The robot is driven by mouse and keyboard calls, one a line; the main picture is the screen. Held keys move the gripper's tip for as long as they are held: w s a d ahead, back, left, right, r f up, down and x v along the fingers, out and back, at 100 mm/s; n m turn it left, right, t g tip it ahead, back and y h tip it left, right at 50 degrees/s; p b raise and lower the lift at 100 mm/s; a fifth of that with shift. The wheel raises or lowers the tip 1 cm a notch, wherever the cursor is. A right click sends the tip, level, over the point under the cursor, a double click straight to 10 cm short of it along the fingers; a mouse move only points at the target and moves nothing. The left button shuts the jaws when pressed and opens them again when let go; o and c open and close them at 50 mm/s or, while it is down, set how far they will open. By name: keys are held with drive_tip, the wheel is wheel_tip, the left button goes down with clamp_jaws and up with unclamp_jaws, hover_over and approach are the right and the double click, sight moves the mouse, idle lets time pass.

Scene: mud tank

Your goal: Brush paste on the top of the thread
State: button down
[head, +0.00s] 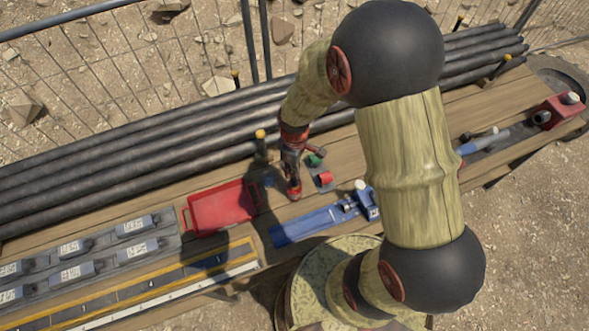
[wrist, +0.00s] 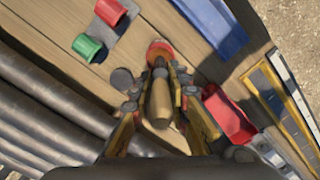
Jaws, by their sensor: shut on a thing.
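My gripper (head: 292,188) points down over the wooden bench. In the wrist view its fingers (wrist: 160,98) are shut on the tan wooden handle (wrist: 160,108) of what looks like the brush. The handle's rounded end is toward the camera. Its far end meets a round red-orange thing (wrist: 159,49), perhaps the paste pot; I cannot tell whether the brush is inside it or above it. A dark round disc (wrist: 122,80), perhaps a lid, lies beside it.
A red cup (head: 325,178) and a green cup (head: 316,160) lie near my gripper. A red tray (head: 190,226) is at left, a blue tray (head: 296,231) in front. Long dark pipes (head: 130,158) line the back, with upright yellow-topped posts (head: 261,145). A red block (head: 559,108) stands far right.

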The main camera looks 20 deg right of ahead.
drive_tip(key=shift+s+f, duration=0.1)
drive_tip(key=shift+f, duration=0.35)
idle(1.2)
drive_tip(key=shift+r+p, duration=2.3)
drive_tip(key=shift+r, duration=1.3)
